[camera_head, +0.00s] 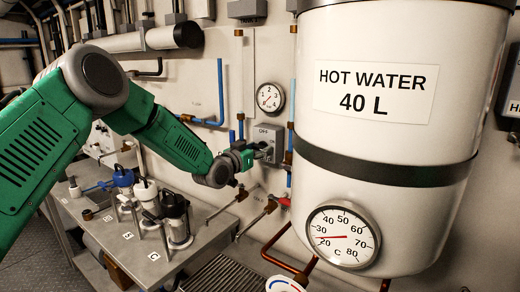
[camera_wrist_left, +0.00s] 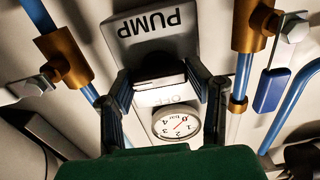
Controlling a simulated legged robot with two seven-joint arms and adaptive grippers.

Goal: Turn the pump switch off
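The pump switch box (camera_head: 269,137) is a grey box on the white wall, with an OFF label at its top in the head view. In the left wrist view the box (camera_wrist_left: 150,38) appears upside down, with the word PUMP on it. A dark switch part and a pale OFF label (camera_wrist_left: 170,98) show below that word. My left gripper (camera_head: 258,153) is at the front of the box. In the left wrist view its two dark fingers (camera_wrist_left: 161,88) stand apart, one on each side of the switch part. I cannot tell whether they touch it. My right gripper is out of view.
A pressure gauge (camera_head: 270,97) is on the wall above the box. A large white hot water tank (camera_head: 400,150) with a dial (camera_head: 342,236) stands close on the right. Pipes with valves run around the box. A grey bench (camera_head: 140,255) with several containers is at lower left.

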